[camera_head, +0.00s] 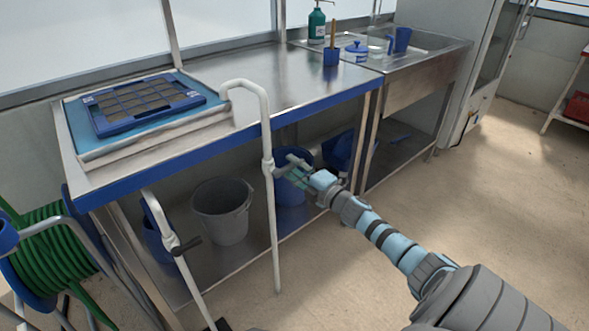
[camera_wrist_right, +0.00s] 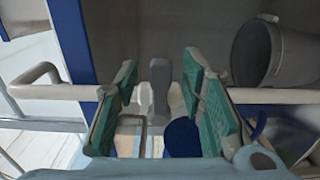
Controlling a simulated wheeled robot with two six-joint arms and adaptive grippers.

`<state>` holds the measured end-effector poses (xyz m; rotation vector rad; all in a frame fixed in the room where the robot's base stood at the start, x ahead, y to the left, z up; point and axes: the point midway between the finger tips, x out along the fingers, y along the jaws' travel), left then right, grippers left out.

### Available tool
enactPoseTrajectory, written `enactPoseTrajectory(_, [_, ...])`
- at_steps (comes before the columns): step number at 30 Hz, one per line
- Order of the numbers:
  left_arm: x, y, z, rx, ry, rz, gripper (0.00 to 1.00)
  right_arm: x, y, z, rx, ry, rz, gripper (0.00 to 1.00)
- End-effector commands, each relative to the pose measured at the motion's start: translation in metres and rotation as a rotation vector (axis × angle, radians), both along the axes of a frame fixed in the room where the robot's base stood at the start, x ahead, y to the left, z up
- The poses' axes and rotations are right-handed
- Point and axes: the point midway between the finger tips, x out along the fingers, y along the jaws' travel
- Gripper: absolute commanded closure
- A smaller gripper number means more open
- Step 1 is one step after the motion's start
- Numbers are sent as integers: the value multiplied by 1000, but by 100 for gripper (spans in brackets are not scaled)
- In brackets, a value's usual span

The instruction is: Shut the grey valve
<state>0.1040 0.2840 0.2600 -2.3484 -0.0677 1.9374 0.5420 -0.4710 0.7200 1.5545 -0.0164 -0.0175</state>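The grey valve (camera_head: 268,168) sits on the white upright pipe (camera_head: 273,225) in front of the steel bench, with its short grey lever sticking out to the right. In the right wrist view the grey lever (camera_wrist_right: 160,88) stands between the two green finger pads. My right gripper (camera_head: 294,174) is open at the lever, with a visible gap on each side of it in the wrist view. Its fingers partly overlap the lever in the head view. My left gripper is in neither view.
A second white pipe with a dark-handled valve (camera_head: 184,246) stands at the lower left. A grey bucket (camera_head: 222,210) and a blue bucket (camera_head: 291,194) are on the lower shelf. A green hose reel (camera_head: 45,250) is at far left. Open floor lies at right.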

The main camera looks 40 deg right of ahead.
Motion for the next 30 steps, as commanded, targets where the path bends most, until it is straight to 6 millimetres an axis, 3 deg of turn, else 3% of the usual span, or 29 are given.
enactPoseTrajectory(7, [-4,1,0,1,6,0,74,0,0,0,10,0,0,63])
enactPoseTrajectory(11, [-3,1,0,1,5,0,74,0,0,-7,142,-4,0,63])
enactPoseTrajectory(17, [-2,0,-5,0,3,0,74,0,12,-36,707,-14,-1,63])
enactPoseTrajectory(24, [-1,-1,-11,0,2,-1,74,1,51,-53,1547,-33,2,63])
enactPoseTrajectory(27, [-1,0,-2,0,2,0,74,-24,52,-51,1593,-32,-3,63])
enactPoseTrajectory(30, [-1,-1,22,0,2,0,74,-54,53,-46,1592,-26,-4,63])
